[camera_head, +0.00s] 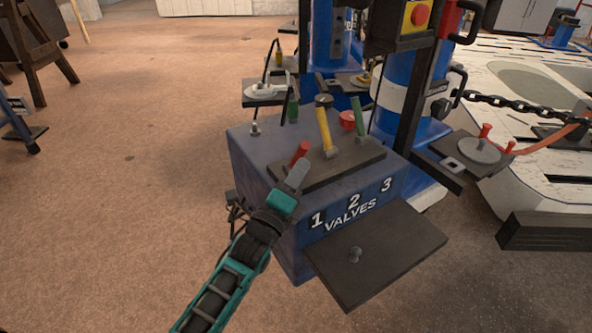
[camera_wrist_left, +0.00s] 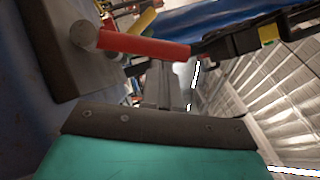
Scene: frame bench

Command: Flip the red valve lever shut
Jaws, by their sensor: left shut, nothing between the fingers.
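The red valve lever (camera_head: 300,152) is the leftmost of three levers on the dark plate (camera_head: 338,168) atop the blue valve box (camera_head: 262,190). It stands up, tilted to the right. In the left wrist view the red lever (camera_wrist_left: 145,46) reaches out from its round pivot. My left gripper (camera_head: 297,174) is shut and empty, just in front of the red lever's base. In the wrist view its fingers (camera_wrist_left: 166,85) lie close beside the lever; I cannot tell whether they touch. My right gripper is not in view.
A yellow lever (camera_head: 325,130) and a green lever (camera_head: 358,118) stand right of the red one. An open dark flap (camera_head: 385,255) with a knob juts from the box front. Blue columns (camera_head: 400,100) stand behind.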

